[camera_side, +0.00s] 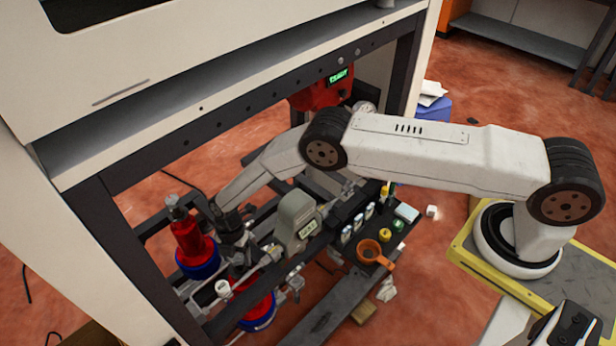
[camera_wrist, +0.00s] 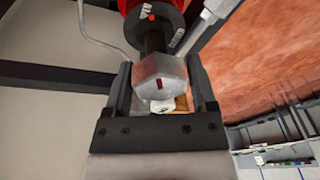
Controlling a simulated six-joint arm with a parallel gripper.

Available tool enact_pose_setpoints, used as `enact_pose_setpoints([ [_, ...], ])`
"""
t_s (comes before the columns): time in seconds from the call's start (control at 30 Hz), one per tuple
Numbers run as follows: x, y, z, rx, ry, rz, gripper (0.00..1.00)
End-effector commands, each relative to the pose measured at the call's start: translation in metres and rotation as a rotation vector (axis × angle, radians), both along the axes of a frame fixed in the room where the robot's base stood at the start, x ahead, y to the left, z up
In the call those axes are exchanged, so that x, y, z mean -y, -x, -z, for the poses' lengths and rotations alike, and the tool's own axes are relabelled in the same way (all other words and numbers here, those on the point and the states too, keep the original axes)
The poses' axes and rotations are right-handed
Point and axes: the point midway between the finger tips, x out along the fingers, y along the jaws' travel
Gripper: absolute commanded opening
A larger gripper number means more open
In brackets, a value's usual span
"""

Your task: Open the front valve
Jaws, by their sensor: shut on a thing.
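In the wrist view, my gripper (camera_wrist: 161,80) has one dark finger on each side of a grey faceted valve head (camera_wrist: 160,72) with a small red mark. The jaws are shut on it. A black collar (camera_wrist: 157,35) joins the valve head to a red body at the top edge. In the side view, my gripper (camera_side: 236,240) is low at the left, among the fittings of the dispenser frame. A red bottle (camera_side: 190,238) in a blue base stands just left of it. The gripped part is hidden in the side view.
A second red vessel (camera_side: 256,308) with a blue ring sits below. A grey instrument (camera_side: 298,220), small vials (camera_side: 358,222) and an orange cup (camera_side: 369,251) stand to the right. The cabinet's dark post (camera_side: 128,250) rises at the left.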

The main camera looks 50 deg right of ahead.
Motion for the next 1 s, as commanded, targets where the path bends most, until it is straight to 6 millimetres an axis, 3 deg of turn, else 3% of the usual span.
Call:
enact_pose_setpoints([
  [0.13, 0.000, 0.000, 0.000, 0.000, 0.000, 0.003, 0.02],
  [0.17, 0.000, 0.000, 0.000, 0.000, 0.000, 0.003, 0.82],
  [0.2, 0.000, 0.000, 0.000, 0.000, 0.000, 0.003, 0.95],
  [0.23, 0.000, 0.000, 0.000, 0.000, 0.000, 0.003, 0.99],
  [0.63, 0.000, 0.000, -0.002, 0.000, 0.000, 0.004, 0.99],
  [1.0, 0.000, 0.000, -0.021, 0.001, 0.000, 0.004, 0.99],
])
